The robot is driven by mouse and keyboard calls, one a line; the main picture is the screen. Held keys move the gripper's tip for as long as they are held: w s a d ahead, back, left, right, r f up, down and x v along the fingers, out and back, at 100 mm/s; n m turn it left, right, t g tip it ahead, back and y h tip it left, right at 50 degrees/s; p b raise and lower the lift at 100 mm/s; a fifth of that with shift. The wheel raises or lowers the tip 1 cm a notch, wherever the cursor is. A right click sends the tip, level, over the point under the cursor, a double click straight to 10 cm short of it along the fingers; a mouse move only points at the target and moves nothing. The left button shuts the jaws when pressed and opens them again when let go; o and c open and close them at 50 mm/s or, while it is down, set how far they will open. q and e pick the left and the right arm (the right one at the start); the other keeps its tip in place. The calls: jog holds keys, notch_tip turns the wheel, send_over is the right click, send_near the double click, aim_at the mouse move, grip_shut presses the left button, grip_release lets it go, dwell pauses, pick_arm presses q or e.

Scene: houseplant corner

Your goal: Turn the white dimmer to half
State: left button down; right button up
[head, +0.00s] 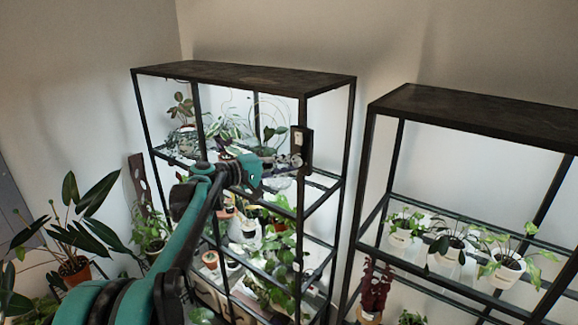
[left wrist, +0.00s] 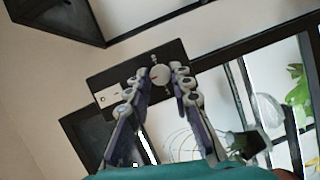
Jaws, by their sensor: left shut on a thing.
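The white dimmer (left wrist: 160,75) is a round knob with a small red mark, set on a dark panel (left wrist: 120,77). In the head view the panel (head: 305,140) is on the front right post of the left shelf unit. My left gripper (left wrist: 162,84) is shut on the dimmer, one fingertip on each side of it. In the head view my left gripper (head: 285,162) reaches the lower part of the panel, and the knob is mostly hidden there. My right gripper is not in view.
A white switch plate (left wrist: 107,97) is on the same panel. The left black shelf unit (head: 240,75) holds several potted plants behind my arm. A second shelf unit (head: 480,112) with pots stands to the right. A large-leaved plant (head: 75,268) stands at the left.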

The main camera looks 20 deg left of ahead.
pick_arm(q)
jog(key=c, duration=1.3)
grip_release()
jog(key=shift+a, duration=0.1)
jog(key=v, duration=1.2)
